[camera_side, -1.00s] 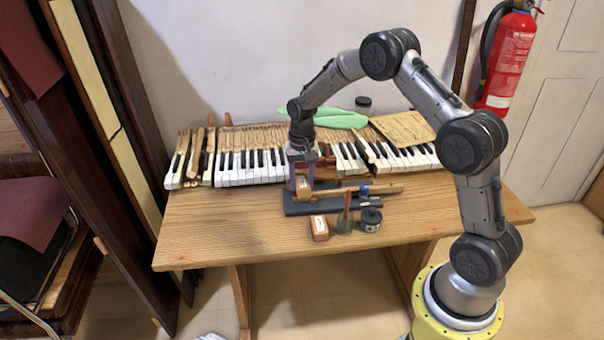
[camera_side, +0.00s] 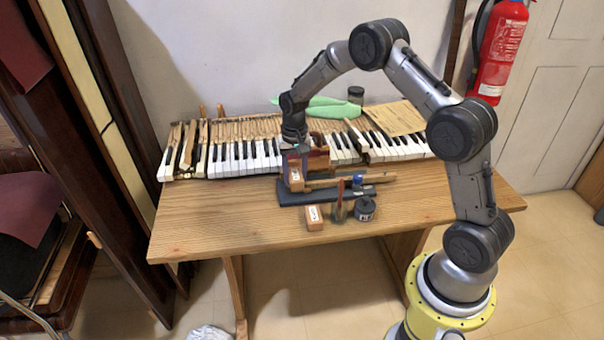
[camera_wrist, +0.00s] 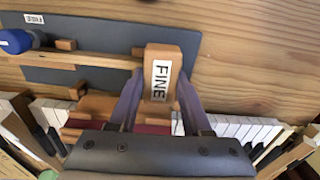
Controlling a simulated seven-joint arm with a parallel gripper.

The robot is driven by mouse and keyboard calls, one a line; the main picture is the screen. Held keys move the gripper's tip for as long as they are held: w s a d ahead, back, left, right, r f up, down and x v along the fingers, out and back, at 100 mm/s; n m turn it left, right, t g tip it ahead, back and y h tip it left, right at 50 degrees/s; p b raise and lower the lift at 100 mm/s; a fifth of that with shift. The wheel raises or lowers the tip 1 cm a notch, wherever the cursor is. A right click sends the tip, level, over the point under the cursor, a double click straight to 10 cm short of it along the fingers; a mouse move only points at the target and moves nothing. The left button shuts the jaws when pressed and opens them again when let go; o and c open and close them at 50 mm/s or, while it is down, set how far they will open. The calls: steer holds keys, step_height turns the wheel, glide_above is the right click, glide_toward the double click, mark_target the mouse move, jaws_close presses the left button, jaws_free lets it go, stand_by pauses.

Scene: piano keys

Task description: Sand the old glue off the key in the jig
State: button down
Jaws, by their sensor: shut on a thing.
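My gripper (camera_wrist: 160,92) is shut on a wooden sanding block (camera_wrist: 158,62) with a white label reading FINE. In the side view the block (camera_side: 296,182) is at the left end of the wooden key. The key (camera_wrist: 95,59) lies lengthwise along the dark jig board (camera_wrist: 110,22); in the side view its pale stick (camera_side: 370,180) runs right from the block. The block overlaps the key's end in the wrist view; I cannot tell whether they touch. The key's end and any glue are hidden behind the block. A blue knob (camera_wrist: 14,41) is by the key.
A second labelled block (camera_side: 314,217), a glass jar with a red-handled tool (camera_side: 340,211) and a black jar (camera_side: 365,209) stand in front of the jig. The keyboard (camera_side: 240,160) and a wooden piece with red strips (camera_wrist: 98,115) are behind it. The table's front left is clear.

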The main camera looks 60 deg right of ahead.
steer(key=shift+r, duration=3.95)
steer(key=shift+d, duration=0.1)
